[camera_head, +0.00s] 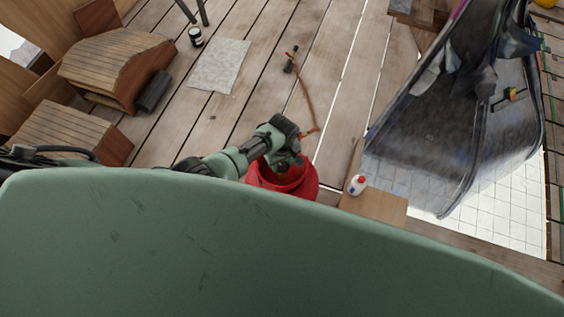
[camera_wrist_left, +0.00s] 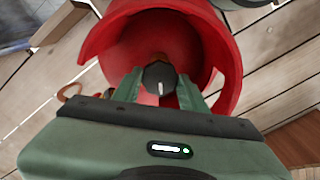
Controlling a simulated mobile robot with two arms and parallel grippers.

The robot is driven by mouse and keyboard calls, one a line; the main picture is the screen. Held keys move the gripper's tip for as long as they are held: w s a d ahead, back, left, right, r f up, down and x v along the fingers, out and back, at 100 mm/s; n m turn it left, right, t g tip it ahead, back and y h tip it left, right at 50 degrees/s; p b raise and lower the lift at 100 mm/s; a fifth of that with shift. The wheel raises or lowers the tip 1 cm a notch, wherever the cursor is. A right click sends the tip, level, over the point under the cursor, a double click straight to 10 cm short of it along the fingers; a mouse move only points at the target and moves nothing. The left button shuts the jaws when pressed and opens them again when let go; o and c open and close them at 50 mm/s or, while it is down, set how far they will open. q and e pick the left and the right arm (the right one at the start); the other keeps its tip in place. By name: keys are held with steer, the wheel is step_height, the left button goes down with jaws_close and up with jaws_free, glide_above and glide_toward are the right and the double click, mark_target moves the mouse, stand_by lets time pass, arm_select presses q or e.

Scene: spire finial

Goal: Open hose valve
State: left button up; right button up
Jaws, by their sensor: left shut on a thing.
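A red cylinder with a cut-open collar (camera_head: 303,188) stands on the plank floor, partly hidden behind my green body; the collar also fills the upper part of the left wrist view (camera_wrist_left: 218,60). Inside the collar is a dark round valve knob (camera_wrist_left: 160,73) with a pale mark, on a brass-coloured stem. My left gripper (camera_head: 288,162) reaches into the collar from the left. In the left wrist view its fingers (camera_wrist_left: 162,92) are shut on the knob, one on each side. An orange-red hose (camera_head: 306,100) runs along the floor to a small dark fitting (camera_head: 291,63). My right gripper is not in view.
A white bottle with a red top (camera_head: 357,185) stands on a wooden board (camera_head: 382,207) right of the cylinder. A large grey framed piece (camera_head: 440,120) fills the right. Wooden slatted pieces (camera_head: 115,70) stand at the left. Planks beyond the cylinder are mostly clear.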

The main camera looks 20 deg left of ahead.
mark_target(282, 166)
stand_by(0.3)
arm_select(q)
steer(key=o, duration=1.4)
steer(key=shift+c, duration=0.2)
steer(key=shift+r, duration=0.15)
step_height(282, 166, up, 7)
steer(key=shift+r+p, duration=0.2)
steer(key=shift+p, duration=0.95)
steer(key=shift+r, duration=0.1)
